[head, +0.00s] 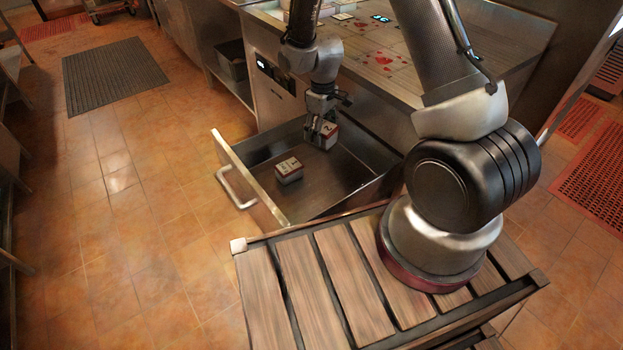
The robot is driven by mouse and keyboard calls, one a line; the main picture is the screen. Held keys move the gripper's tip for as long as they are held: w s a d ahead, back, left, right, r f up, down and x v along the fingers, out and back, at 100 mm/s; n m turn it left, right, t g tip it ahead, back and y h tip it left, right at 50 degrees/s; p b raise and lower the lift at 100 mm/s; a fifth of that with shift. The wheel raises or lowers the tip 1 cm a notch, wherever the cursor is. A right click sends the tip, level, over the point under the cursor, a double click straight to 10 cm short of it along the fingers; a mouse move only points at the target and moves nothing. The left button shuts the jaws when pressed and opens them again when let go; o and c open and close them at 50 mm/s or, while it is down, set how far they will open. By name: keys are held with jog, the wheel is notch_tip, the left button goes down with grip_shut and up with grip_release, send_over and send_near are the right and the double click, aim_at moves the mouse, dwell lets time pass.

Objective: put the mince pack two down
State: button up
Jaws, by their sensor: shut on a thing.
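My gripper (318,130) is shut on a small white and red pack with a dark "2" on it, the mince pack two (332,138). It holds the pack over or inside the open drawer (345,187), toward the back; whether the pack touches the drawer floor cannot be told. Another white and red pack, pack one (289,170), lies on the drawer floor near the front panel, to the left and nearer. The gripper partly hides the held pack.
The drawer front (246,185) with its handle stands out over the tiled floor. The counter (395,60) above has red stains and small items at the back. The drawer floor right of pack one is clear. A slatted wooden top (325,280) is in the foreground.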

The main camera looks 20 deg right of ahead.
jog(key=s+a+f+n, duration=0.1)
jog(key=s+f+n, duration=0.1)
jog(key=f+n, duration=0.3)
jog(key=s+a+f+n, duration=0.2)
jog(key=f+n, duration=0.2)
jog(key=f, duration=0.1)
jog(key=s+a+f+n, duration=0.1)
jog(key=s+f+n, duration=0.1)
jog(key=f+n, duration=0.3)
jog(key=shift+s+a+f+n, duration=0.2)
jog(key=shift+a+f+n, duration=0.15)
jog(key=shift+f, duration=2.45)
jog(key=o, duration=1.2)
jog(key=shift+f, duration=0.1)
jog(key=shift+o, duration=0.2)
